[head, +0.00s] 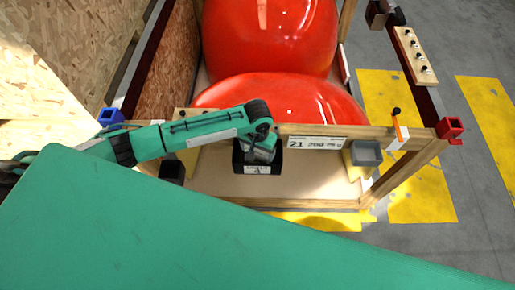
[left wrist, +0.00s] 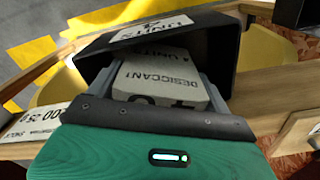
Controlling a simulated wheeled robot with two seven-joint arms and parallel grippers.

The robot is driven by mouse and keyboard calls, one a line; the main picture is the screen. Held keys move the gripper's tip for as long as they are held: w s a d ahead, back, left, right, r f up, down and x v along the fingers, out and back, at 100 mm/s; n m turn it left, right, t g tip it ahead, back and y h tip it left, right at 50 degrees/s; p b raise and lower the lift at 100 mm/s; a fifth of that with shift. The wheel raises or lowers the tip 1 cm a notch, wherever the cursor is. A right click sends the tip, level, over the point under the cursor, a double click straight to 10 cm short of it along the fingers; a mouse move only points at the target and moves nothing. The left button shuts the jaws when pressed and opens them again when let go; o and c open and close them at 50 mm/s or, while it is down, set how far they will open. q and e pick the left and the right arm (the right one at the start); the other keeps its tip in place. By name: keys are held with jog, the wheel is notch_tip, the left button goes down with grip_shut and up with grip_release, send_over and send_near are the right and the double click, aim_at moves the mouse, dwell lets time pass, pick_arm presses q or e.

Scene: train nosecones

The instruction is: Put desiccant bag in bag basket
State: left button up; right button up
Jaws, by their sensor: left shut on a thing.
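In the head view my left gripper (head: 258,152) points down at the black basket (head: 257,169), which hangs on the wooden crate's front rail. In the left wrist view the gripper (left wrist: 163,82) is shut on the pale desiccant bag (left wrist: 165,70), printed "DESICCANT" and "4 UNITS". The bag sits between the two grey fingers, at or inside the mouth of the black basket, whose labelled wall (left wrist: 90,48) rises around it. The bag's lower end and the basket floor are hidden. In the head view the gripper hides the bag. My right gripper is not in view.
Large red nosecones (head: 285,95) fill the crate behind the rail. A grey bin (head: 366,153) and a white card (head: 316,143) marked 21 are on the rail to the right. A small black box (head: 172,172) is on the left. A chipboard wall (head: 45,50) stands at left.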

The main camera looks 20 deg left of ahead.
pick_arm(q)
jog(key=shift+f, duration=0.15)
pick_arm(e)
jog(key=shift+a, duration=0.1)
pick_arm(q)
jog(key=o, duration=1)
jog(key=shift+f, duration=0.1)
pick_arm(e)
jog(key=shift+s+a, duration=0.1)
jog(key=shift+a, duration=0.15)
pick_arm(q)
notch_tip(320, 180, up, 12)
jog(key=shift+r+b, duration=0.15)
jog(key=shift+b, duration=0.95)
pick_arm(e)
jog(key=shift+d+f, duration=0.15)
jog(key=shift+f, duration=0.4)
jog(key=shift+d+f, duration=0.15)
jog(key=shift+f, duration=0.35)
pick_arm(q)
jog(key=shift+s, duration=0.1)
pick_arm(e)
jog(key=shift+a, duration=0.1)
